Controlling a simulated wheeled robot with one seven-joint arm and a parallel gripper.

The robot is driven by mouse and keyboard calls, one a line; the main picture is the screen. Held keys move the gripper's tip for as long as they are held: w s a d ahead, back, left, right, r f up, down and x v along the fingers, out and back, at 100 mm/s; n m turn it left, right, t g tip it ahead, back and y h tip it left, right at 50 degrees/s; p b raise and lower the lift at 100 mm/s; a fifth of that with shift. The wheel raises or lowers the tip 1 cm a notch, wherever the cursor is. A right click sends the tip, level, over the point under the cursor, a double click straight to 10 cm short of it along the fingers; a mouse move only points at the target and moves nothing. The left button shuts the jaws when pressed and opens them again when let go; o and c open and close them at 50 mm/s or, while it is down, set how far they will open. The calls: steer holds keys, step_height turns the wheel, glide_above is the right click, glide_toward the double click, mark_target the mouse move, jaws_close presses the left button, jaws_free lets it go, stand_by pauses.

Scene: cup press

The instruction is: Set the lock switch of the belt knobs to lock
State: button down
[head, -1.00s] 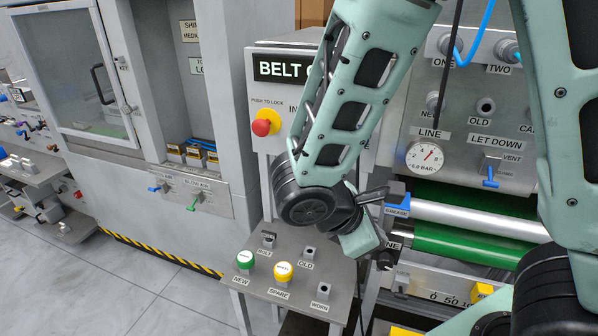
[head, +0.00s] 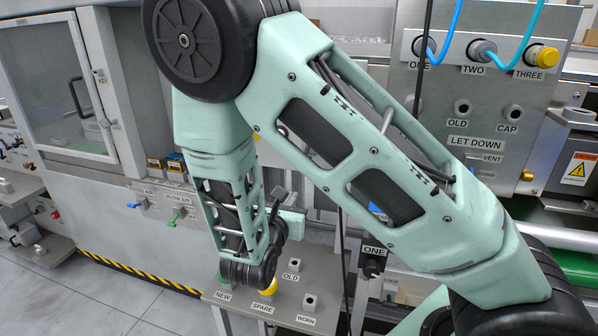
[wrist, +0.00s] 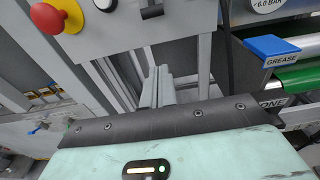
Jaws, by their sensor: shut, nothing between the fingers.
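A black knob (head: 372,266) sits under a label reading ONE, right of my forearm in the head view. My arm hides the BELT panel in the head view. In the wrist view, part of a grey panel shows at the top, with a red push button (wrist: 47,18) on a yellow collar and a small black part (wrist: 151,11) cut by the frame edge. I cannot tell what that part is. My gripper (wrist: 158,75) is shut and empty, below the panel in that view. My arm partly hides it in the head view.
A yellow cap (head: 269,287) is close to my wrist there. A blue GREASE piece (wrist: 272,48) and rollers are at the right of the wrist view.

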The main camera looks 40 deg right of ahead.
steer(key=w+d+r+p, duration=0.3)
steer(key=w+d+p, duration=0.1)
steer(key=d, duration=0.3)
steer(key=shift+w, duration=0.7)
steer(key=shift+p, duration=0.3)
steer(key=shift+r+g+y+p, duration=0.3)
steer(key=shift+p, duration=0.25)
